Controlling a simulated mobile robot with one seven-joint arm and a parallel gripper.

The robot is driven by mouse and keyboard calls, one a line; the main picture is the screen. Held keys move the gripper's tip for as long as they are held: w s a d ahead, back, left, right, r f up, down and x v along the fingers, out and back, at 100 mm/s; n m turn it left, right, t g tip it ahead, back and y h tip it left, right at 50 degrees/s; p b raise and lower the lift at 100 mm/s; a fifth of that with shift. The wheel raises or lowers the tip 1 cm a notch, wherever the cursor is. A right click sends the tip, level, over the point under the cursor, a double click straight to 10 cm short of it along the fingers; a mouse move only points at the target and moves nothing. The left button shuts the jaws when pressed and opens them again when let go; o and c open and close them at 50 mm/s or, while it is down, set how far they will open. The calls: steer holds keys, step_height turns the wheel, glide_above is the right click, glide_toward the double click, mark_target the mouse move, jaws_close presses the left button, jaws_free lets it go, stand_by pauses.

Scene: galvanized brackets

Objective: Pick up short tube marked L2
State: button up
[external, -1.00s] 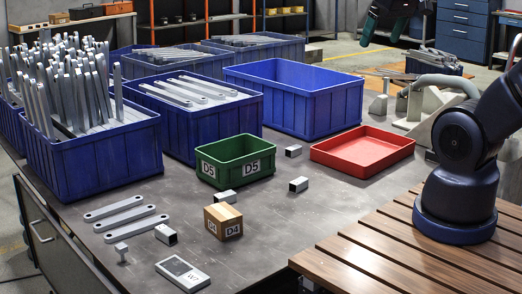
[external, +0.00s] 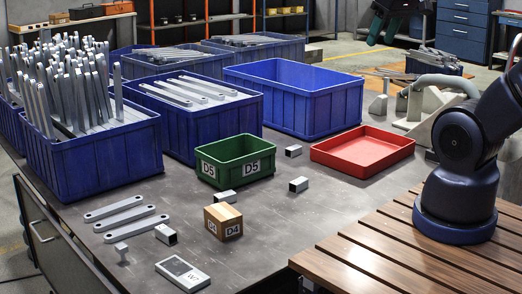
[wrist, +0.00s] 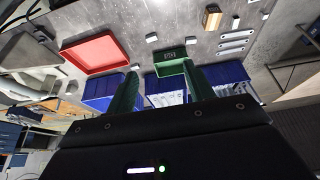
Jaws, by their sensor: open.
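Several short square grey tubes lie apart on the dark table in the external view: one beside the red tray (external: 293,151), one right of the green bin (external: 298,185), one in front of that bin (external: 224,197), and one by the flat bars (external: 166,235). No L2 mark is legible on any of them, so I cannot tell which is L2. My gripper (external: 386,30) hangs at the top edge, far behind the tubes. In the wrist view my gripper (wrist: 160,70) has its green fingers spread, with nothing held between them.
The green bin marked D5 (external: 204,175), cardboard box D4 (external: 216,226) and red tray (external: 349,164) stand among the tubes. Blue crates (external: 295,105) line the back.

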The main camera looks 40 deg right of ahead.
steer(key=shift+w, duration=0.1)
steer(key=n+g+h, duration=0.3)
steer(key=n+g, duration=0.1)
steer(key=n, duration=0.8)
glide_above(222, 194)
steer(key=s+d, duration=0.2)
steer(key=s, duration=0.2)
step_height(222, 194, down, 21)
steer(key=w+a+f+n+g+h, duration=0.1)
steer(key=w+a+f+n, duration=0.15)
steer(key=f, duration=0.65)
steer(key=w+a+f+n+h, duration=0.1)
steer(key=w+a+f+n, duration=0.2)
steer(key=f, duration=0.6)
steer(key=shift+m+y, duration=0.25)
steer(key=shift+y, duration=0.05)
steer(key=shift+s+a+x, duration=0.1)
steer(key=shift+s+x, duration=0.1)
steer(key=shift+x, duration=1.5)
steer(key=shift+s+a+x, duration=0.15)
steer(key=shift+s+x, duration=0.05)
steer(key=shift+x, duration=1.45)
steer(key=shift+s+a+x, duration=0.1)
steer(key=shift+s+x, duration=0.15)
steer(key=shift+x, duration=1.45)
steer(key=shift+f, duration=0.1)
steer(key=c, duration=1.1)
